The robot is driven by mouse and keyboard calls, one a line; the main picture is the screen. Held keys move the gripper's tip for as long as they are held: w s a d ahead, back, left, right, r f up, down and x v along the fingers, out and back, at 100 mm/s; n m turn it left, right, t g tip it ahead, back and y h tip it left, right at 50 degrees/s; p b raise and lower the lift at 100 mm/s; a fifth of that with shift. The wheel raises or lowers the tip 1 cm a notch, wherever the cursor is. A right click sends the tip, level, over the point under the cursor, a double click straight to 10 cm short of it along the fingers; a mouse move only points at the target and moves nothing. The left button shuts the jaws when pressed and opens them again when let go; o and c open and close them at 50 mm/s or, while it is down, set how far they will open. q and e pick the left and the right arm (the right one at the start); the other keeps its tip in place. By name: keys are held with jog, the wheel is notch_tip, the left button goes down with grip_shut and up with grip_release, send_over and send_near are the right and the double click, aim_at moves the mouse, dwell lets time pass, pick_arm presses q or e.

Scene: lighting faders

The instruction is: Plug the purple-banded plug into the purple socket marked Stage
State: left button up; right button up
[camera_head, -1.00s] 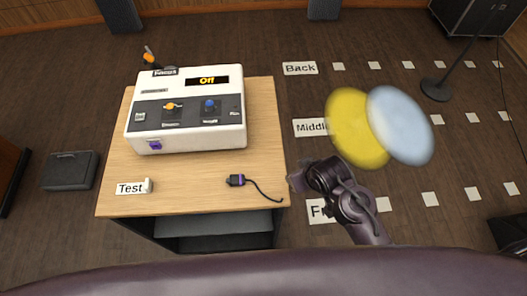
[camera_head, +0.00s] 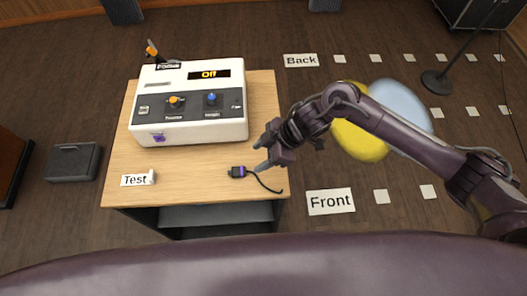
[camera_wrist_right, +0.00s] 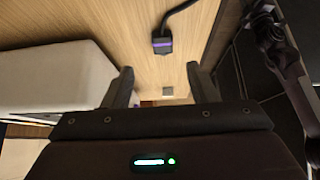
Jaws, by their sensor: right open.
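The dark plug (camera_head: 237,172) with a purple band lies on the table's front right part, its black cable curling right. It also shows in the right wrist view (camera_wrist_right: 162,44), ahead of the fingers. The purple socket (camera_head: 158,138) is on the lower left front of the white console (camera_head: 215,132); I cannot read a Stage mark. My right gripper (camera_head: 261,157) is open and empty, just right of and above the plug, apart from it. Its two fingers (camera_wrist_right: 162,86) show spread in the wrist view. My left gripper is not in view.
The wooden table (camera_head: 195,185) is bare between console and plug. A Test label (camera_head: 136,180) stands at its front left. The console has an orange knob (camera_head: 174,101), a blue knob (camera_head: 212,98) and a display reading Off (camera_head: 209,74). Yellow and pale blue light spots lie on the floor.

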aim_at(243, 170)
jog(key=b+x, duration=0.3)
jog(key=x, duration=0.1)
jog(key=b+x, duration=0.3)
jog(key=x, duration=0.1)
jog(key=shift+s+d+f, duration=0.1)
jog(key=shift+s+d, duration=0.05)
jog(key=shift+d, duration=0.15)
jog(key=shift+a+f+b, duration=0.3)
jog(key=shift+f, duration=0.05)
jog(key=shift+c, duration=0.2)
jog(key=c, duration=0.9)
notch_tip(243, 170, up, 5)
jog(key=p, duration=0.5)
jog(key=shift+r, duration=0.1)
jog(key=shift+c, duration=0.2)
